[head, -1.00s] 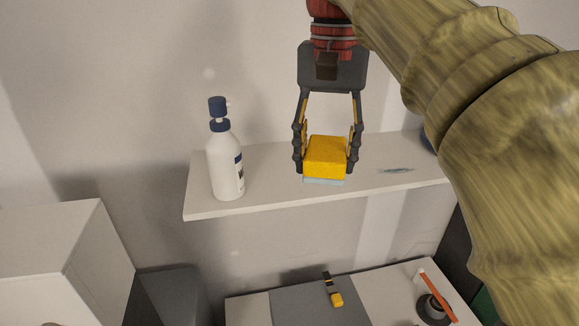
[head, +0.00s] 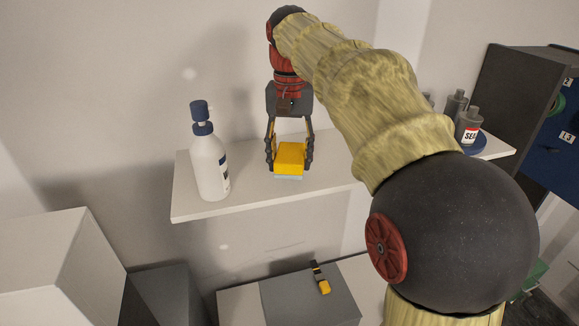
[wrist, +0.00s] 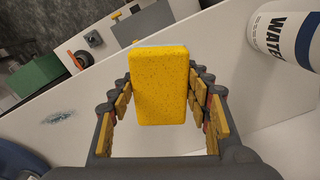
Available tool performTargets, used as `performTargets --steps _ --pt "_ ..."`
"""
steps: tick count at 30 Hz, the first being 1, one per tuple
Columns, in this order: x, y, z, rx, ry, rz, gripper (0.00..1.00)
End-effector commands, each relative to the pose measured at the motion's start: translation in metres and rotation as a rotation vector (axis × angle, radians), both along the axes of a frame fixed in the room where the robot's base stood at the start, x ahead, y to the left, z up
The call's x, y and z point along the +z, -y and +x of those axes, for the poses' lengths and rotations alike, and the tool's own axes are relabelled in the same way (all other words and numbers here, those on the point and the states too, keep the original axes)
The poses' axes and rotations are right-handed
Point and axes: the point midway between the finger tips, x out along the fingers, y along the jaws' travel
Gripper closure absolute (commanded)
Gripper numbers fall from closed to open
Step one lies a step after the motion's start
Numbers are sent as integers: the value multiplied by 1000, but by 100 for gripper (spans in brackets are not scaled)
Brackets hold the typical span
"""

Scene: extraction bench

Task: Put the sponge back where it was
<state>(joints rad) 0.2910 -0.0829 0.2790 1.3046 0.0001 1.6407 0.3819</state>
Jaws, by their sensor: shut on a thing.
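The yellow sponge (head: 290,157) is between the fingers of my gripper (head: 289,166), which is shut on it. A pale blue layer shows along its lower edge. In the head view it is at the shelf's middle, right of the white bottle; I cannot tell whether it touches the shelf. In the wrist view the sponge (wrist: 160,85) sits upright in the picture between the finger pads. A small grey-blue mark (wrist: 57,117) lies on the shelf left of it in the wrist view; my arm hides that part of the shelf in the head view.
The white pump bottle (head: 210,160) with a blue top stands on the white shelf (head: 240,205), left of my gripper. Grey containers (head: 468,125) stand on a blue round base at the shelf's right end. Below, a yellow-black tool (head: 321,280) lies on a grey surface.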

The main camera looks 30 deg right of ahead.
Motion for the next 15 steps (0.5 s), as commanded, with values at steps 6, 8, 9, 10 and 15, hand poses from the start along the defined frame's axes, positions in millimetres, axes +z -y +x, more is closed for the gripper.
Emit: performTargets --steps 6,8,9,10,15 --pt "-27 2 5 0 -2 0 75" --pt "-33 2 5 0 -2 0 75" --pt "-35 2 5 0 0 0 75" --pt "-36 2 5 0 0 0 75" --pt "-38 2 6 0 1 -1 75"
